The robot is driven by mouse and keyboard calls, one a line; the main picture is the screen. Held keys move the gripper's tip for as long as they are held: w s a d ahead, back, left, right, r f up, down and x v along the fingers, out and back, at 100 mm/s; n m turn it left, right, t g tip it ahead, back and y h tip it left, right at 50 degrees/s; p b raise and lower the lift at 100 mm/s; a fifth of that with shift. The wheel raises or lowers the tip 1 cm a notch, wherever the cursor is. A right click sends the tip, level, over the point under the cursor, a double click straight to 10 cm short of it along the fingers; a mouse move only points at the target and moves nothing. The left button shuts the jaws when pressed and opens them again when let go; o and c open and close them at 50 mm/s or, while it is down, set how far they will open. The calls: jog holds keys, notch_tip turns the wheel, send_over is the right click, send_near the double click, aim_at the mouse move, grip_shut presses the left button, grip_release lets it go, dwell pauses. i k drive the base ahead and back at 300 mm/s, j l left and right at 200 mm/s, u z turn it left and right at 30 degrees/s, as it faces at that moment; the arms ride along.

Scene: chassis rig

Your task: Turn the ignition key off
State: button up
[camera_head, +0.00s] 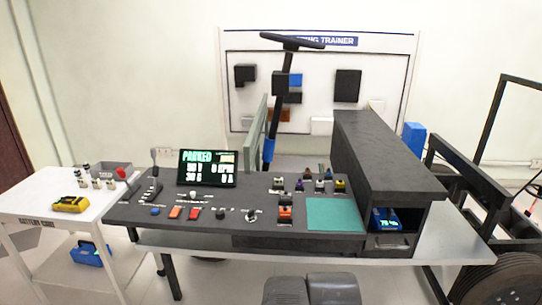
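The dark control panel (130,212) stands in the middle of the view. A small round silver-and-black switch (251,215) sits near the panel's front edge, right of a row of buttons. It may be the ignition switch, but it is too small to tell whether a key is in it or which way it is turned. A display (207,168) at the back of the panel is lit and reads "PARKED" above several figures. My gripper is not in view.
A lever (154,162) and a red-knobbed handle (121,173) rise at the panel's left. Several small coloured parts (299,185) stand right of the display. A dark shelf box (385,155) blocks the right side. A white cart (35,205) stands left. Dark padded shapes (312,290) fill the bottom centre.

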aim_at(250, 215)
jog(key=i+j+u, duration=0.25)
jog(key=i, duration=0.25)
jog(key=i+j+u, duration=0.3)
jog(key=i, duration=0.2)
jog(key=l, duration=0.1)
